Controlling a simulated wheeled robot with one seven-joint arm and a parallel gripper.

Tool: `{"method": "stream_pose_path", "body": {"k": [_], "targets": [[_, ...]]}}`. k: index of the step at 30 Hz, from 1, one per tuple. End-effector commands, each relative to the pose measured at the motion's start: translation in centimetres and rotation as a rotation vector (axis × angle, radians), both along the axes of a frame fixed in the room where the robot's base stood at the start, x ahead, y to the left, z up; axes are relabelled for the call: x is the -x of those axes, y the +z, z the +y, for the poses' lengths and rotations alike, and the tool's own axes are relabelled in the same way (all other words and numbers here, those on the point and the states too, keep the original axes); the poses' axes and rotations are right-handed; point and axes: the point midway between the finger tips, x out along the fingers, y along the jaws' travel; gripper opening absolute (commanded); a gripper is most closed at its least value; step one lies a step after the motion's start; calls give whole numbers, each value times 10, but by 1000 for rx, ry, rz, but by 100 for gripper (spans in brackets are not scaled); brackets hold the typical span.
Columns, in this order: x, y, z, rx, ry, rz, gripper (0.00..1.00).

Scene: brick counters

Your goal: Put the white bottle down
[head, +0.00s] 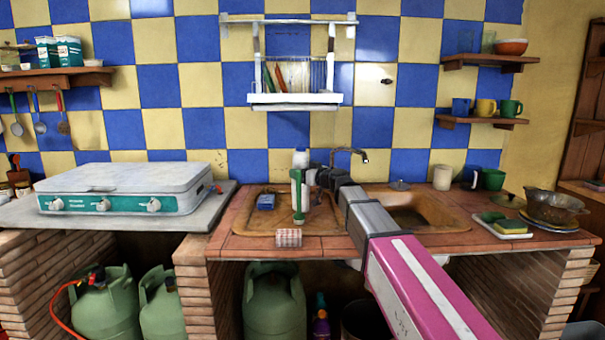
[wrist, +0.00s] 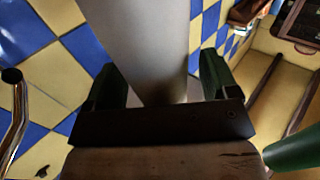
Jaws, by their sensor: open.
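The white bottle (head: 300,158) shows its pale top in the head view, behind a slim green-and-white item (head: 297,196) by the left basin. Its lower part is hidden, so I cannot tell if its base touches the surface. My gripper (head: 314,178) is beside it, reaching in from the right. In the wrist view, the bottle's smooth pale body (wrist: 150,45) fills the upper middle, between the two dark fingers of my gripper (wrist: 160,85). The jaws are open around it; contact with the fingers is unclear.
A tap (head: 352,153) rises behind my wrist, over the right basin (head: 425,212). A blue item (head: 266,201) lies left of the bottle, and a small patterned box (head: 288,237) is at the front edge. A dish rack (head: 295,99) hangs above. Mugs and bowls stand right.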

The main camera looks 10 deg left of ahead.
Motion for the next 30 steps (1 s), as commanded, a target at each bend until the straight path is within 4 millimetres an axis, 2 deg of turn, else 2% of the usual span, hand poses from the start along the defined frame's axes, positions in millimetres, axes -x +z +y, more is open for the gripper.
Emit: {"method": "stream_pose_path", "body": {"k": [5,15,21,30], "targets": [[8,2,-11,0,0,0,80],[44,2,-68,-1,-2,-1,80],[58,2,-92,0,-2,0,80],[63,2,-103,0,1,0,80]]}}
